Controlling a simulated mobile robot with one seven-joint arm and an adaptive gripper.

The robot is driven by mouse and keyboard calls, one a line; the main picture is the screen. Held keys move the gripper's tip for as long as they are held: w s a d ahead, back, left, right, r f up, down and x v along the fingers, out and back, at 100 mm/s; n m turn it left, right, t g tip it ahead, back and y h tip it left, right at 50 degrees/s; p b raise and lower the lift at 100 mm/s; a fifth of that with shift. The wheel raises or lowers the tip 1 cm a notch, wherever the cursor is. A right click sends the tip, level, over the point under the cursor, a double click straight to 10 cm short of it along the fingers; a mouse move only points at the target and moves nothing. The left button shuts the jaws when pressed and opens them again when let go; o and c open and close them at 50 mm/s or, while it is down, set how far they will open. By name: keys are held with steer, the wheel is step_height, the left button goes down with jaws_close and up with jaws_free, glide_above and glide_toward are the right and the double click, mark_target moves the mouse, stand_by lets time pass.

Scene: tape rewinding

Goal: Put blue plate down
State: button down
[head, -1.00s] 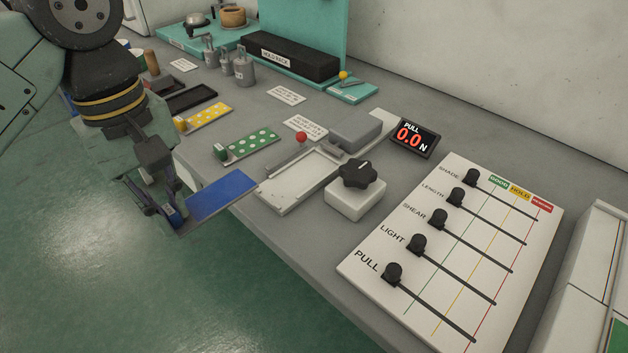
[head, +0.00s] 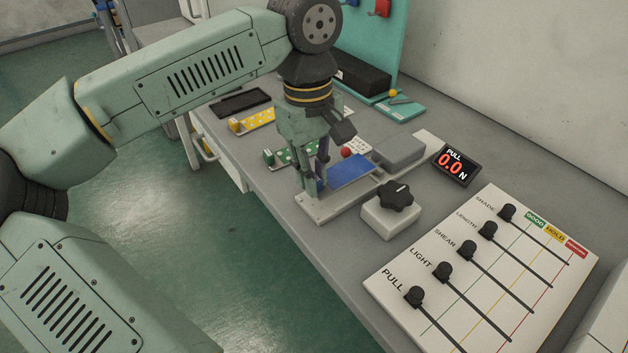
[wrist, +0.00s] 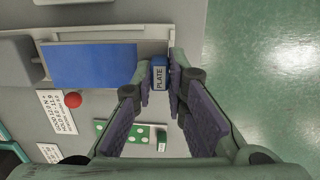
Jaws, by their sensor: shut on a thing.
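The blue plate (head: 350,170) is over the pale tray of the pull fixture (head: 314,210). I cannot tell whether it touches the tray floor. In the wrist view the blue plate (wrist: 95,65) lies flat, its long side along the tray, with its blue block handle marked PLATE (wrist: 158,76) at the right end. My gripper (head: 314,180) points down at the tray's near left end. In the wrist view my gripper (wrist: 160,85) is shut on that handle, one finger on each side. The tray's left end is partly hidden by the fingers in the head view.
A red ball knob (head: 346,152) and a green dotted plate (head: 290,155) are close behind the tray. A grey block (head: 398,152) sits at its far end. A black knob (head: 396,195) on a white box is just right. A yellow dotted plate (head: 256,120) lies farther back.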

steer(key=shift+f+p, duration=0.55)
steer(key=shift+f, duration=1.25)
steer(key=c, duration=1.6)
jaws_free()
steer(key=r, duration=0.4)
steer(key=r+b, duration=0.1)
steer(key=r, duration=0.3)
steer(key=r+b, duration=0.1)
steer(key=r, duration=0.3)
steer(key=shift+w+a, duration=0.25)
steer(key=shift+w, duration=0.05)
